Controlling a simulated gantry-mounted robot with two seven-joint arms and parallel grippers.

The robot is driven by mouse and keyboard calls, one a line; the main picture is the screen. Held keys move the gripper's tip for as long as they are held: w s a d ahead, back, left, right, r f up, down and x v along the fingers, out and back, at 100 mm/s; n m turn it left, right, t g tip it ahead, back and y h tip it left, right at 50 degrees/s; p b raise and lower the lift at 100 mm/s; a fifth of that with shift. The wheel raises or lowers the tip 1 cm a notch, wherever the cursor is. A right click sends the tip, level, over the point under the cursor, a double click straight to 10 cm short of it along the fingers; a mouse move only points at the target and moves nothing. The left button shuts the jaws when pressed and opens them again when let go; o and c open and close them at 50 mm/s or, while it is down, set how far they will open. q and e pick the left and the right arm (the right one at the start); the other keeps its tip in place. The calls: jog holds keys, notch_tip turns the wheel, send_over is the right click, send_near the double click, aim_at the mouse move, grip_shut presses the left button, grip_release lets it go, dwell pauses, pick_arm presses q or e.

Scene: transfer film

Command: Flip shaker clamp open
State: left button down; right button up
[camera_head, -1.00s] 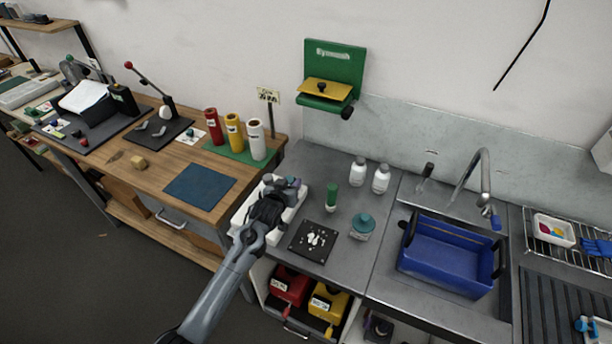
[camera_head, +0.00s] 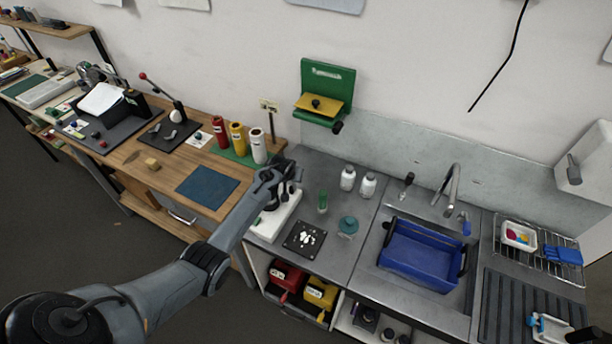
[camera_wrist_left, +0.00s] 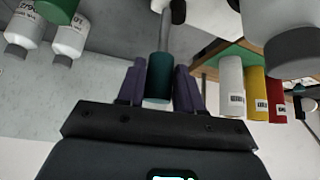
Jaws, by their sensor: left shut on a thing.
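The shaker has a white base (camera_head: 270,222) at the left end of the grey counter, with a dark upper part mostly hidden by my arm. My left gripper (camera_head: 280,176) is above the shaker's back part. In the left wrist view its two purple fingers (camera_wrist_left: 160,84) are shut on the teal grip (camera_wrist_left: 158,75) at the end of a grey metal rod (camera_wrist_left: 165,35), which I take to be the clamp lever. The lever's hinge and exact angle cannot be made out.
A black plate with white pieces (camera_head: 304,238), a green-capped tube (camera_head: 323,203) and a teal-topped jar (camera_head: 348,226) stand right of the shaker. Two white bottles (camera_head: 348,178) are behind. Red, yellow and white cylinders (camera_head: 238,138) stand on the wooden bench nearby.

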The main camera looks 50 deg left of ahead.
pick_arm(q)
jog(key=shift+f, duration=0.1)
dwell(0.3)
jog(key=c, duration=1.1)
grip_release()
jog(key=shift+r, duration=0.2)
jog(key=v, duration=1)
jog(key=shift+s+d+r, duration=0.1)
jog(key=shift+s+r, duration=0.05)
